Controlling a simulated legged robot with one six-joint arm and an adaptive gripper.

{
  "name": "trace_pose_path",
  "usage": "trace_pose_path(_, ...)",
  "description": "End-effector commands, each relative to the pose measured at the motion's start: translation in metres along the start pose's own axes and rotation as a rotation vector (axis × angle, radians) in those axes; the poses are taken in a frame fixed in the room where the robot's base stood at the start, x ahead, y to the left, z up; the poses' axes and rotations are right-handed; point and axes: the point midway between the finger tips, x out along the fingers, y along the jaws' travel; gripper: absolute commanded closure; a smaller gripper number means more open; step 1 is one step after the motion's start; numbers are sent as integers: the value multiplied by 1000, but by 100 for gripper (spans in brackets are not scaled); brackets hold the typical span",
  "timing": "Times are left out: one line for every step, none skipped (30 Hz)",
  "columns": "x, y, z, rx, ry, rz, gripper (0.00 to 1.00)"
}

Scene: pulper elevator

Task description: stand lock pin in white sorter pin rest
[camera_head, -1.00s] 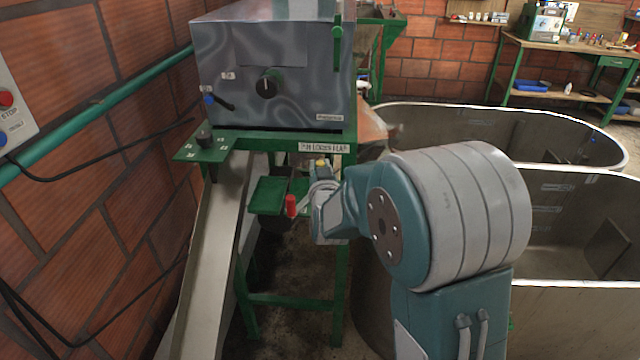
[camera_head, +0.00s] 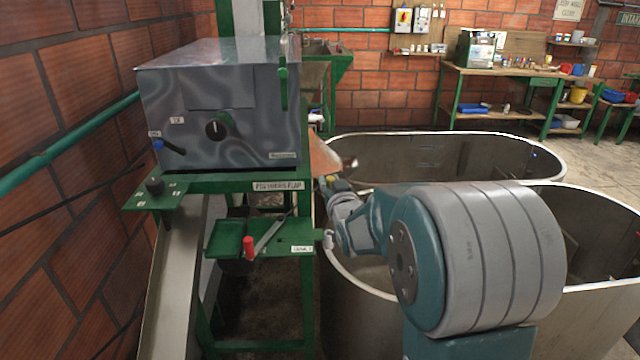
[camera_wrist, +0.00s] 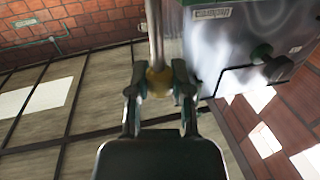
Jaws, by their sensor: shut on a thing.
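My gripper (camera_wrist: 160,88) is shut on a brass-yellow knob (camera_wrist: 158,82) with a straight metal rod (camera_wrist: 156,35) running from it, seemingly the lock pin. In the head view my gripper (camera_head: 332,187) is just right of the green machine stand, and only a bit of yellow shows there; the rod is hard to make out. I cannot tell for certain which part is the white sorter pin rest. A small pale fitting (camera_head: 327,239) is at the right end of the green shelf (camera_head: 275,243), below my gripper.
A red-handled piece (camera_head: 249,248) and a grey bar (camera_head: 270,232) are on the shelf. The grey machine box (camera_head: 225,105) stands above it, with a chute (camera_head: 170,280) at left. Large metal tanks (camera_head: 420,140) fill the right side. A workbench (camera_head: 500,72) stands behind.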

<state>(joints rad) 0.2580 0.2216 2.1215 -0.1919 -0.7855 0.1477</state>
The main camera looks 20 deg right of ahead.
Motion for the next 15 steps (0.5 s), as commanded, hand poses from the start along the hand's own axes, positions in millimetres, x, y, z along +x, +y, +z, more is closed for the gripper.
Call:
trace_pose_path(0, 0, 0, 0, 1, 0, 100)
trace_pose_path(0, 0, 0, 0, 1, 0, 100)
trace_pose_path(0, 0, 0, -1, 0, 0, 100)
trace_pose_path(0, 0, 0, -3, 0, 1, 100)
trace_pose_path(0, 0, 1, -3, -1, 1, 100)
trace_pose_path(0, 0, 2, -3, -1, 1, 100)
trace_pose_path(0, 0, 4, -3, -1, 1, 100)
trace_pose_path(0, 0, 5, -2, -1, 1, 100)
trace_pose_path(0, 0, 8, -2, -2, 1, 100)
trace_pose_path(0, 0, 10, -2, -3, 1, 100)
trace_pose_path(0, 0, 13, -2, -3, 1, 100)
trace_pose_path(0, 0, 16, -2, -2, 1, 100)
trace_pose_path(0, 0, 19, -1, -3, 1, 100)
trace_pose_path(0, 0, 22, -2, -3, 2, 100)
trace_pose_path(0, 0, 25, -2, -2, 2, 100)
